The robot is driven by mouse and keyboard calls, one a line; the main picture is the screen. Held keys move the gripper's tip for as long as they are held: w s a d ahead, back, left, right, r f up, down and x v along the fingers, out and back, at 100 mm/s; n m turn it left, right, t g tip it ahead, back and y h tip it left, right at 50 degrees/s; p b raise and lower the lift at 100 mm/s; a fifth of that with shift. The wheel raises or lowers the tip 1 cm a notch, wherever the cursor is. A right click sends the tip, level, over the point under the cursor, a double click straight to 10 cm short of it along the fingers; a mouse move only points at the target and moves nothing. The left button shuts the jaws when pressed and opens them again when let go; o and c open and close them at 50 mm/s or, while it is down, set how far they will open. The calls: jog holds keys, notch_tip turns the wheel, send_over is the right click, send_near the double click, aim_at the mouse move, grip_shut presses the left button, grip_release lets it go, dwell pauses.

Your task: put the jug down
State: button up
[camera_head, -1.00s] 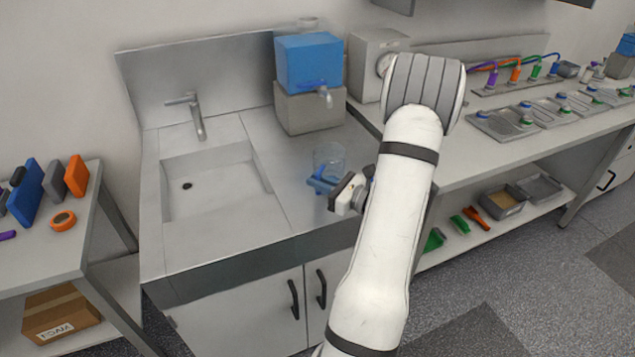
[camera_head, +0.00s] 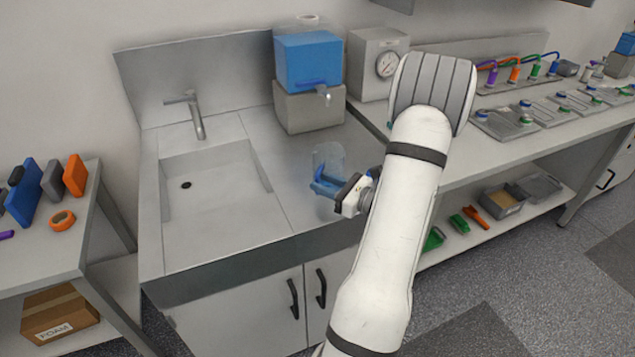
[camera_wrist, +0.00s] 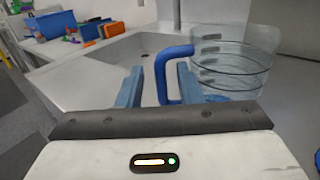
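The clear jug (camera_head: 329,157) with a blue handle is on the steel counter right of the sink, close to its front edge. In the wrist view the jug (camera_wrist: 232,62) looks upright and seems to rest on the counter. Its blue handle (camera_wrist: 163,76) is between the fingers of my gripper (camera_wrist: 158,86). The blue fingers are apart, with a gap visible between the left finger and the handle. In the head view my gripper (camera_head: 326,185) is low at the front of the jug and partly covers it. The jug's base is partly hidden.
A blue water tank (camera_head: 308,62) with a tap stands on a grey block behind the jug. The sink (camera_head: 215,190) is to the left. A gauge box (camera_head: 378,62) stands at the back right. The counter between jug and sink is clear.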

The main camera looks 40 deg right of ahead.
jog(key=b+v, duration=0.1)
jog(key=v, duration=0.9)
jog(key=w+a+r+n+g+y, duration=0.1)
jog(key=a+n+g+y, duration=0.1)
jog(key=a+n+g, duration=0.6)
jog(key=w+a+r+n+g+y, duration=0.1)
jog(key=a+r+n+g+y, duration=0.2)
jog(key=a, duration=0.8)
jog(key=s+a+r+n+g+h, duration=0.1)
jog(key=a+n+h, duration=0.4)
jog(key=n, duration=0.5)
jog(key=s+a+r+n+g+h, duration=0.2)
jog(key=s+a+n+h, duration=0.4)
jog(key=n, duration=0.4)
jog(key=shift+s+a+r+n+h, duration=0.2)
jog(key=shift+r+n+h, duration=0.1)
jog(key=shift+r+h, duration=0.1)
jog(key=shift+f, duration=0.1)
